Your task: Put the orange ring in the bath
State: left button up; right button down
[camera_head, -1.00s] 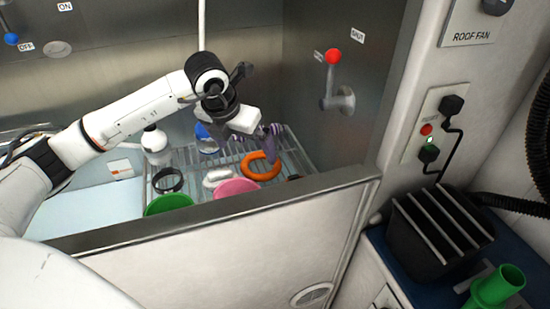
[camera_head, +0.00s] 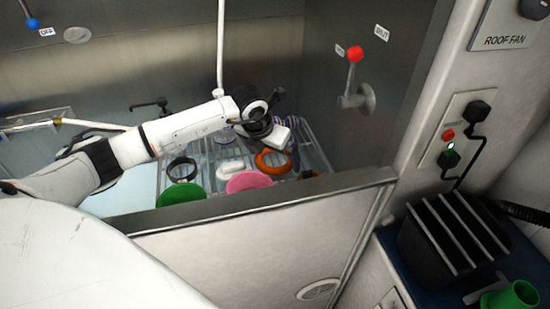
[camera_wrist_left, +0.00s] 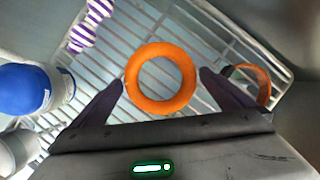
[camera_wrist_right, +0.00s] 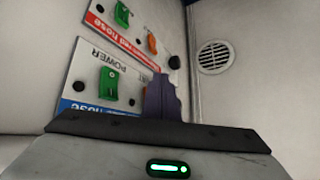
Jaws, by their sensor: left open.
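The orange ring (camera_head: 259,162) lies on a wire rack (camera_head: 311,148) at the right end of the bath area. In the left wrist view the ring (camera_wrist_left: 160,107) lies flat between the two fingers of my left gripper (camera_wrist_left: 161,79), which is open and empty. In the head view the left gripper (camera_head: 283,143) is over the rack, just above the ring; its fingers are partly hidden. The bath's pale floor (camera_head: 118,202) shows left of the rack. My right gripper (camera_wrist_right: 162,98) shows only in its wrist view, fingers together with nothing between them.
On the rack are a dark ring (camera_head: 182,162), a green item (camera_head: 181,194), a pink item (camera_head: 248,182), a blue-capped bottle (camera_wrist_left: 24,88), a purple striped item (camera_wrist_left: 90,25) and another orange-and-dark item (camera_wrist_left: 262,82). The bath's front rim (camera_head: 250,202) stands before them. My right gripper faces a switch panel (camera_wrist_right: 112,78).

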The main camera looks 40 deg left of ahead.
pick_arm(q)
jog(key=c, duration=0.9)
jog(key=shift+c, duration=0.4)
jog(key=shift+r, duration=0.15)
